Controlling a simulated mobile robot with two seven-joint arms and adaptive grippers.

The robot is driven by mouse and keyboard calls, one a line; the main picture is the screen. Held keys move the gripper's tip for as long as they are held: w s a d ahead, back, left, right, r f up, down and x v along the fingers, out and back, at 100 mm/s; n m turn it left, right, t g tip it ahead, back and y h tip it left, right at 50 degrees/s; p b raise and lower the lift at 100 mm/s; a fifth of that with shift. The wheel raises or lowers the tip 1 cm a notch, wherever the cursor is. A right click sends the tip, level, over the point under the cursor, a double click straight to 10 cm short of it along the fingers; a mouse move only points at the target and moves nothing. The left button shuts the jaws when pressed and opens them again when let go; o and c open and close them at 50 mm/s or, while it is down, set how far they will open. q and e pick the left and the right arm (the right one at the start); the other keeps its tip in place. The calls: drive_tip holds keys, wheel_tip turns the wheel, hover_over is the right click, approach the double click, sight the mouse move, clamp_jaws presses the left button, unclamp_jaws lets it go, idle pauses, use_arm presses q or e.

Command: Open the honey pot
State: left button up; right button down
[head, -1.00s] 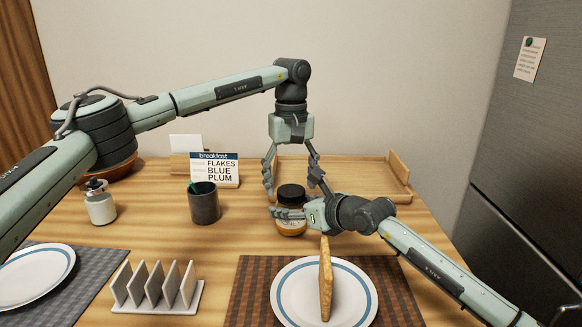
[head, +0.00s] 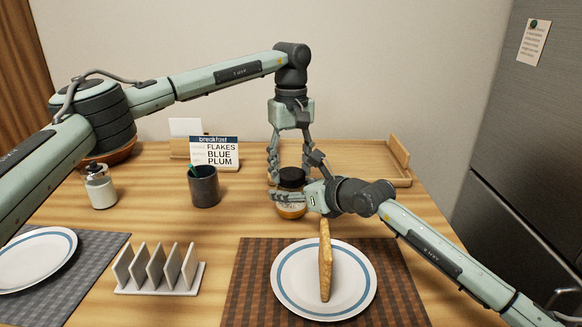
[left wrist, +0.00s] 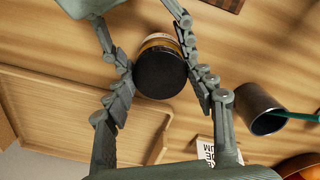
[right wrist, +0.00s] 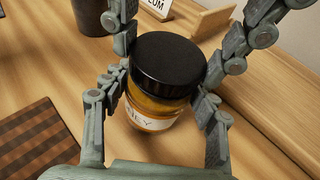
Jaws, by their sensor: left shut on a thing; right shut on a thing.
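The honey pot (head: 292,211) is an amber jar with a pale label and a black lid (head: 292,176). It stands upright on the table, and its label reads partly "NEY" in the right wrist view (right wrist: 150,122). My left gripper (head: 294,171) points down from above, its fingers shut on both sides of the lid, which shows as a dark disc in the left wrist view (left wrist: 160,72). My right gripper (head: 287,196) comes in low from the right and is shut on the jar's body, partly hiding it. The lid sits on the jar.
A wooden tray (head: 357,165) lies behind the pot. A dark cup (head: 204,187), a breakfast card (head: 215,153) and a white dispenser (head: 101,188) stand to the left. A toast rack (head: 157,275) and a plate with upright toast (head: 290,298) are in front.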

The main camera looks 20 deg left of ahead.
use_arm(q)
drive_tip(key=n, duration=0.4)
drive_tip(key=shift+n, duration=0.3)
drive_tip(key=n, duration=2.1)
drive_tip(key=shift+n, duration=0.4)
drive_tip(key=n, duration=0.4)
drive_tip(key=shift+n, duration=0.4)
drive_tip(key=n, duration=0.3)
drive_tip(key=shift+n, duration=0.3)
drive_tip(key=shift+r, duration=0.25)
drive_tip(key=shift+r, duration=0.9)
